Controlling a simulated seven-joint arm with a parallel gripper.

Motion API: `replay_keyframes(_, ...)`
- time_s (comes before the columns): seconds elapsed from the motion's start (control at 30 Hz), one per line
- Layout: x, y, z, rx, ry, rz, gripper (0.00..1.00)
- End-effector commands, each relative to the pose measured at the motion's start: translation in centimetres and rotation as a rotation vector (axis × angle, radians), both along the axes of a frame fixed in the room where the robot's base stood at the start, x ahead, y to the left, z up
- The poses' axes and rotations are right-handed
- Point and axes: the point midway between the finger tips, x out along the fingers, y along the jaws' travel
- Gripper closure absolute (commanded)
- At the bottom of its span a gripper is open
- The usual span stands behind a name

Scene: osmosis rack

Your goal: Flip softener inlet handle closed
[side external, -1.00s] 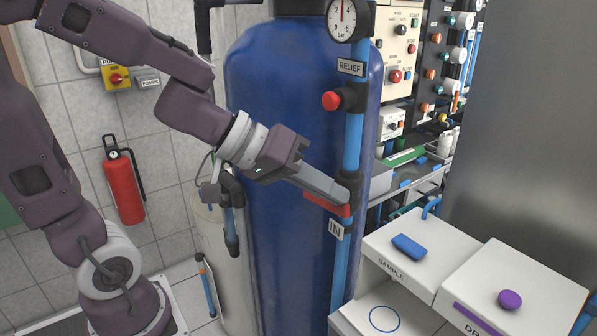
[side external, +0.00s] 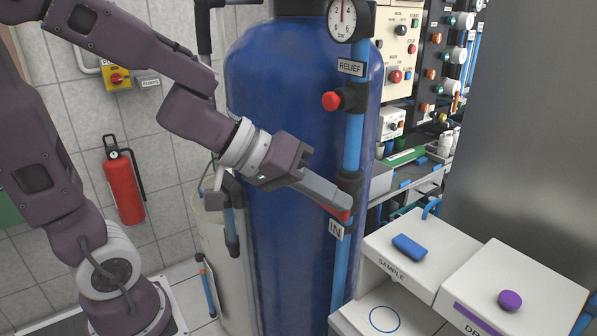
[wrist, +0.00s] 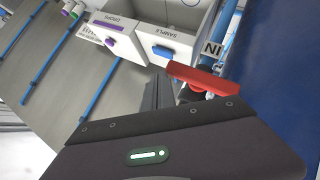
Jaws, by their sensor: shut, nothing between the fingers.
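The softener inlet handle is a red lever on the black valve of the blue pipe, just above the IN label (side external: 336,230). In the side view only a sliver of the red handle (side external: 341,215) shows below my fingers, which hide the rest. In the wrist view the red handle (wrist: 205,78) runs crosswise just right of my fingertips. My gripper (side external: 344,201) is shut and empty, its fingers slanting down to the right in front of the valve. It also shows in the wrist view (wrist: 158,78). I cannot tell whether the fingers touch the handle.
The blue softener tank (side external: 285,150) stands close behind my gripper. A red RELIEF knob (side external: 331,101) sticks out above it. The white SAMPLE box (side external: 400,262) and a second white box with a purple knob (side external: 510,299) stand at lower right. Bare floor shows at lower left.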

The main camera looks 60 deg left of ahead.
Motion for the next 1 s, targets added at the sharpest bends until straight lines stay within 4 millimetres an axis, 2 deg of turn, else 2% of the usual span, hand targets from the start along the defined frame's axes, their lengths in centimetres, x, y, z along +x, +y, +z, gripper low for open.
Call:
replay_keyframes(0.17, -1.2, -0.1, 1.4, 0.002, -0.008, -0.006, 1.0)
replay_keyframes(0.4, -4.8, 0.1, 5.1, 0.004, -0.013, 0.001, 1.0)
replay_keyframes(0.53, -6.2, 0.1, 6.4, 0.002, -0.007, 0.001, 1.0)
replay_keyframes(0.7, -7.0, 0.1, 7.0, 0.001, -0.001, 0.001, 1.0)
replay_keyframes(1.0, -7.0, 0.0, 7.2, 0.001, -0.01, 0.0, 1.0)
